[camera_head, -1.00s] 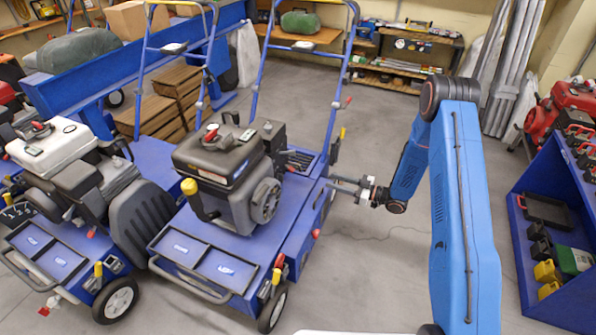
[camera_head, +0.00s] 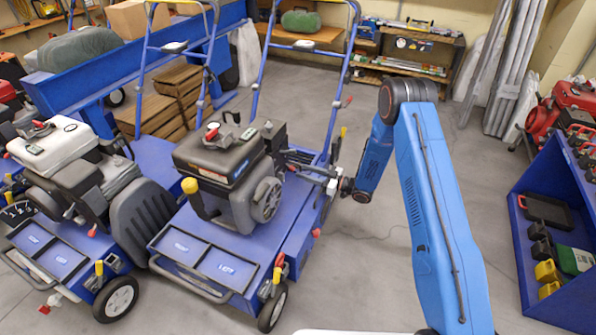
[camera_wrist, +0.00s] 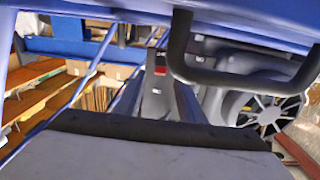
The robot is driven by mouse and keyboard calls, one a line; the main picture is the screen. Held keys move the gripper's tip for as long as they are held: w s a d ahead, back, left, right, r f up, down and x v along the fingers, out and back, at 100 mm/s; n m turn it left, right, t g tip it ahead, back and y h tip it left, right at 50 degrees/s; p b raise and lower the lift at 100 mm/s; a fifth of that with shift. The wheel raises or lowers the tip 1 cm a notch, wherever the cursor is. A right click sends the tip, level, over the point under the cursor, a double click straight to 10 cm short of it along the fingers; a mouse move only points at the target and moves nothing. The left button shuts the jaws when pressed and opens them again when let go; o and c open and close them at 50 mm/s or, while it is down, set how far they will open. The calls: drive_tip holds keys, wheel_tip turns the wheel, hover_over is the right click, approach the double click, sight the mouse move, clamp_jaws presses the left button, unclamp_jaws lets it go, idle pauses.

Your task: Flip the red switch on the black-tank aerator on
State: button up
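The black-tank aerator (camera_head: 222,152) stands left of centre in the head view, a dark engine and tank on a blue deck with a yellow-knobbed lever. My gripper (camera_head: 298,170) reaches in from the right, behind its engine. Its two thin fingers look apart with nothing between them. In the wrist view a small red switch (camera_wrist: 160,70) shows on a grey housing (camera_wrist: 155,100) near the centre, beside a black U-shaped handle (camera_wrist: 240,80). I cannot tell whether the switch is on or off. I cannot make out this switch in the head view.
A white-tank aerator (camera_head: 55,145) stands close on the left. The black-tank aerator's blue handlebar (camera_head: 258,75) rises behind my gripper. A blue shelf (camera_head: 575,215) with tools and a red machine (camera_head: 570,105) are at the right. The floor between is clear.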

sight(294, 169)
drive_tip(key=shift+x, duration=1.85)
clamp_jaws()
drive_tip(key=shift+r, duration=0.1)
drive_tip(key=shift+r+g+h, duration=0.5)
drive_tip(key=shift+r+h, duration=0.25)
drive_tip(key=shift+h, duration=0.55)
drive_tip(key=shift+w+a+r+g+h, duration=0.15)
drive_tip(key=shift+r+g+h, duration=0.35)
drive_tip(key=shift+h, duration=0.6)
drive_tip(key=shift+s+a+r+g+h, duration=0.15)
drive_tip(key=shift+r+g+h, duration=0.15)
drive_tip(key=shift+r+h, duration=0.55)
drive_tip(key=shift+w+a+r+g+h, duration=0.15)
drive_tip(key=shift+r+g+h, duration=0.2)
drive_tip(key=shift+h, duration=1)
